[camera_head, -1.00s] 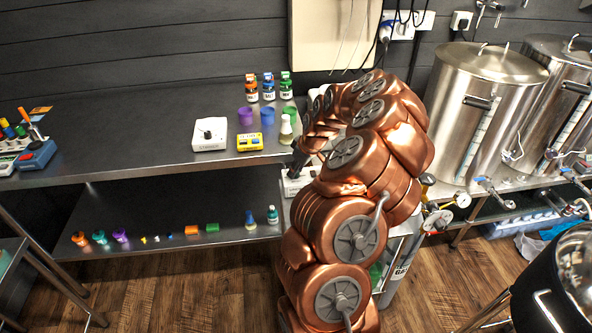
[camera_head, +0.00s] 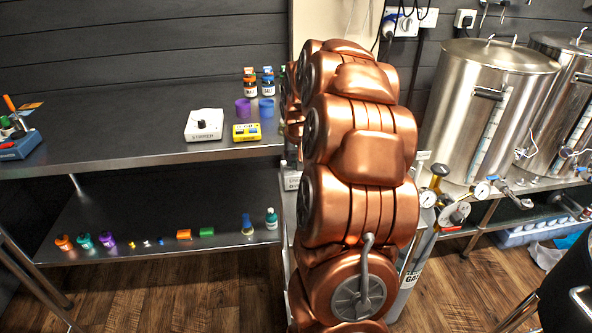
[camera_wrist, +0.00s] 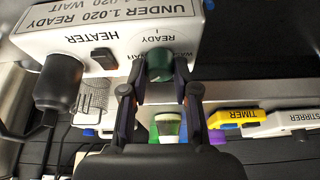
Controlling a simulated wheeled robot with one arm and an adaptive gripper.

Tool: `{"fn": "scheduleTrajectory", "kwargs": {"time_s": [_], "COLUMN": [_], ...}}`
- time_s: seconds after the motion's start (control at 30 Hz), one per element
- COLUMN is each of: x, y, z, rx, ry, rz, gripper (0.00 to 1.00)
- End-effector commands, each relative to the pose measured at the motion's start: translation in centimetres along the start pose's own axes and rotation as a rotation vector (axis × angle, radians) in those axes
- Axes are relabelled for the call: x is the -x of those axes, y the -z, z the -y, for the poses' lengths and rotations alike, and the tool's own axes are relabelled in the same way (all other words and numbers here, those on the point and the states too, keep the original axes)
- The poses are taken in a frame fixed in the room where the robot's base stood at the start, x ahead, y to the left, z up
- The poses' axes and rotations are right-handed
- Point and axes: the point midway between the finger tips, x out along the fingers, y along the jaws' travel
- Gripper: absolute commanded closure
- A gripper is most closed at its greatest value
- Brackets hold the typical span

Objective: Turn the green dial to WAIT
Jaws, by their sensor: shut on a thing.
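The heater box (camera_wrist: 110,32) is white and appears upside down at the top of the wrist view. Its green dial (camera_wrist: 159,66) sits on the near edge of the panel, beside the READY mark. Small lettering flanks the dial, partly covered by my fingers. My gripper (camera_wrist: 158,76) has one finger on each side of the dial and is shut on it. I cannot clearly read which mark the dial points to. In the head view my arm hides the gripper and the dial.
A black plug (camera_wrist: 58,82) and a black switch (camera_wrist: 104,58) sit on the heater box. The yellow timer (camera_head: 246,131) and white stirrer (camera_head: 204,125) stand on the steel bench, near purple and blue cups. Steel kettles (camera_head: 490,110) stand at right. The bench's left middle is clear.

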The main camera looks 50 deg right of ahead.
Motion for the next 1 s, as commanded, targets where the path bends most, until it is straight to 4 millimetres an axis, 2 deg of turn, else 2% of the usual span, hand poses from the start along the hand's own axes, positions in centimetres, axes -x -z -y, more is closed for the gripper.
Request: {"fn": "scheduleTrajectory", "kwargs": {"time_s": [0.03, 0.6, 1.0], "x": [-0.57, -0.34, -0.14], "y": [-0.19, 0.06, 0.06], "z": [-0.01, 0.36, 0.43], "rx": [-0.039, -0.506, -0.678], "ry": [-0.021, -0.21, -0.279], "rz": [-0.002, -0.001, 0.003], "gripper": [1.0, 1.0, 1.0]}}
